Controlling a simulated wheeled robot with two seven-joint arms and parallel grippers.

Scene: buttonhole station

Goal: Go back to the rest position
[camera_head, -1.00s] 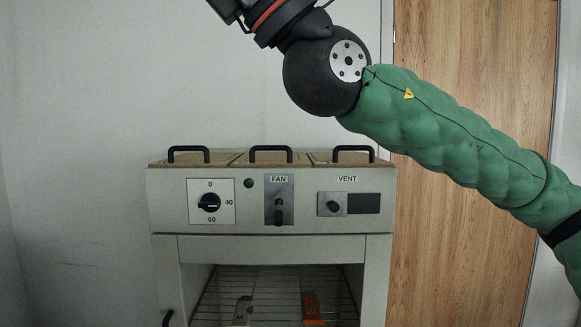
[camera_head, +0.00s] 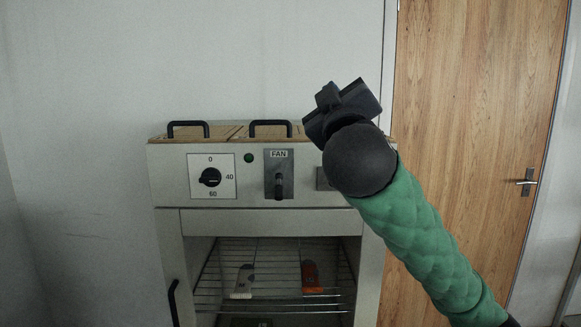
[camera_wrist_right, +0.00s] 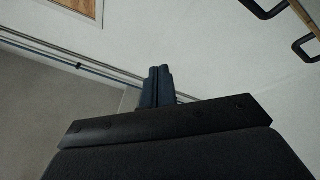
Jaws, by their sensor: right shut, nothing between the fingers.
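My right gripper shows in the right wrist view (camera_wrist_right: 157,87) with its two dark fingers together and nothing between them. In the head view, my right arm comes up from the lower right, and its dark hand (camera_head: 342,110) is in front of the cabinet's upper right corner. The fingers cannot be made out there. The grey cabinet (camera_head: 270,222) stands behind the arm. The arm hides its right lid handle and most of the VENT control. My left gripper is in neither current view.
The cabinet has a dial (camera_head: 210,177), a FAN switch (camera_head: 279,180) and lid handles (camera_head: 270,124). Its front is open, showing a wire rack (camera_head: 265,270) with a pale item (camera_head: 244,281) and an orange-red item (camera_head: 311,275). A wooden door (camera_head: 470,130) is at right.

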